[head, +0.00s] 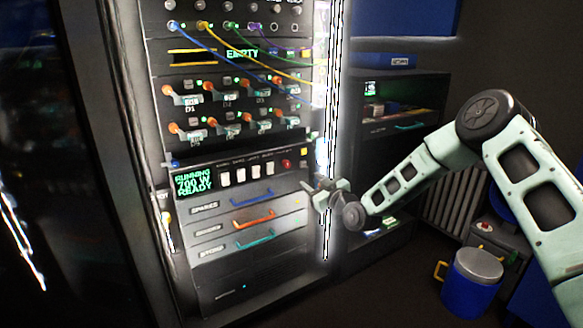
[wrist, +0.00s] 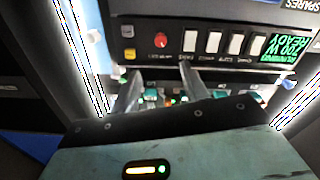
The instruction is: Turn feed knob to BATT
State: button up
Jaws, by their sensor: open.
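No knob with a readable FEED or BATT label shows, so I cannot tell which control is the feed knob. A round red control (head: 287,163) sits at the right end of the switch strip on the rack; it also shows in the wrist view (wrist: 161,40), where the panel appears upside down. My gripper (head: 326,190) is at the rack's right front edge, beside the drawers and below the red control. In the wrist view my gripper (wrist: 160,88) has its two fingers apart with nothing held between them.
A green display (head: 193,182) reads RUNNING, 700 W, READY. Several white switches (head: 240,174) stand beside it. Drawers with blue, orange and teal handles (head: 252,197) lie below. Orange-tipped levers (head: 190,90) and hanging cables (head: 215,40) are above. A blue canister (head: 472,285) stands on the floor.

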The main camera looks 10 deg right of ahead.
aim_at(288, 165)
jog(key=b+x, duration=0.2)
jog(key=x, duration=1.1)
jog(key=shift+w+a+f, duration=0.1)
jog(key=shift+w, duration=0.05)
grip_shut()
